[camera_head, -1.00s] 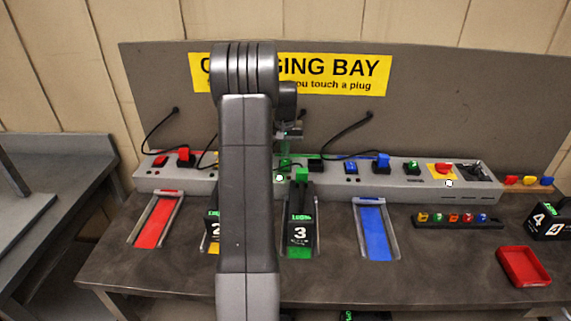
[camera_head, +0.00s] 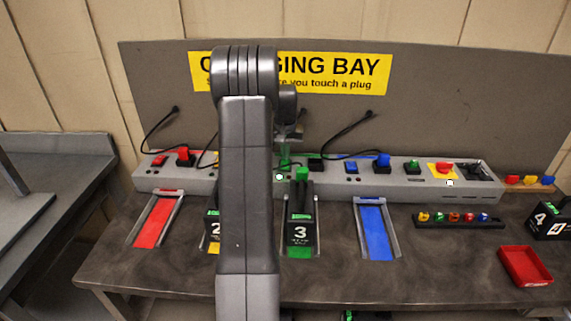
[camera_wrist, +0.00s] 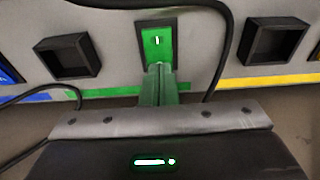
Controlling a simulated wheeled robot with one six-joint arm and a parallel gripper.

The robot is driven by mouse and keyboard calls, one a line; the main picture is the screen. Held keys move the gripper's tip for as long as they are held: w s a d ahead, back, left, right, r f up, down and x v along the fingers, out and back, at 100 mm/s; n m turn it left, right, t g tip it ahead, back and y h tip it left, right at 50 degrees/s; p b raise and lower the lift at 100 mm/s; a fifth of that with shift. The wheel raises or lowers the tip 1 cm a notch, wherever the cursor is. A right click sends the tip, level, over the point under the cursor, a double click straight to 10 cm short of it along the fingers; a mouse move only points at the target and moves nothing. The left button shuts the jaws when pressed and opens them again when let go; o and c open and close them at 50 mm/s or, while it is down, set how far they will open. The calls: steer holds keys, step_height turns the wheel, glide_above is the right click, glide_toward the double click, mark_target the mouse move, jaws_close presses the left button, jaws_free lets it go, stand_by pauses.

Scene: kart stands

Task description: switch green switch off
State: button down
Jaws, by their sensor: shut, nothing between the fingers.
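The green switch (camera_wrist: 157,42) is a bright green rocker in a dark frame with a small white mark; it also shows in part in the head view (camera_head: 285,164), behind my gripper. A lit lamp (camera_head: 279,177) glows just below it on the front of the grey panel (camera_head: 430,181). My gripper (camera_wrist: 158,70) is shut and empty, its narrow greenish fingers at the edge of the switch. I cannot tell whether the tips touch it. In the head view my gripper (camera_head: 286,150) points down over the panel.
Black sockets (camera_wrist: 69,55) and (camera_wrist: 273,40) flank the switch, and a black cable (camera_wrist: 223,60) runs close beside it. A black battery marked 3 (camera_head: 300,233) with a green plug (camera_head: 302,173) stands in front. A blue switch (camera_head: 351,166) sits farther right.

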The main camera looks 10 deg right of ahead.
steer(key=shift+f, duration=0.25)
steer(key=shift+r+p, duration=2.4)
steer(key=shift+r, duration=1.15)
